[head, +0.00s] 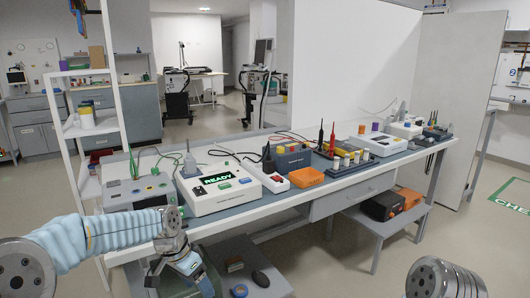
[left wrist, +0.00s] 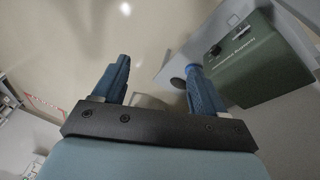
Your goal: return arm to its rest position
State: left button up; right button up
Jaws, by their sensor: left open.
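My left arm (head: 105,236), in a pale blue sleeve, comes in from the left and bends at a metal wrist joint in front of the bench's near edge. My left gripper (head: 188,280) hangs below bench-top height, pointing down, partly cut by the lower frame edge. In the left wrist view its two blue fingers (left wrist: 158,75) are spread apart with nothing between them. Of my right arm only a metal joint (head: 445,278) shows at the lower right; its gripper is out of view.
The long bench (head: 290,195) carries a white unit reading READY (head: 220,188), an orange box (head: 310,175) and several instruments. A dark green box (left wrist: 245,60) lies near the left fingers. A low shelf with an orange-black unit (head: 383,206) stands under the bench. The floor (head: 430,235) at right is clear.

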pick_arm(q)
jog(key=s+d+f+n, duration=0.1)
jog(key=s+d+f, duration=0.1)
jog(key=f, duration=0.5)
jog(key=s+d+f+n, duration=0.1)
jog(key=s+f, duration=0.1)
jog(key=f, duration=0.4)
jog(key=s+d+f+n, duration=0.2)
jog(key=s+f+n, duration=0.1)
jog(key=s+f, duration=0.5)
jog(key=s+d+f+n+h, duration=0.1)
jog(key=s+f+n, duration=0.3)
jog(key=s+f, duration=0.5)
jog(key=shift+s+d+f, duration=0.25)
jog(key=shift+s+d, duration=0.1)
jog(key=shift+s, duration=0.9)
jog(key=shift+c, duration=0.3)
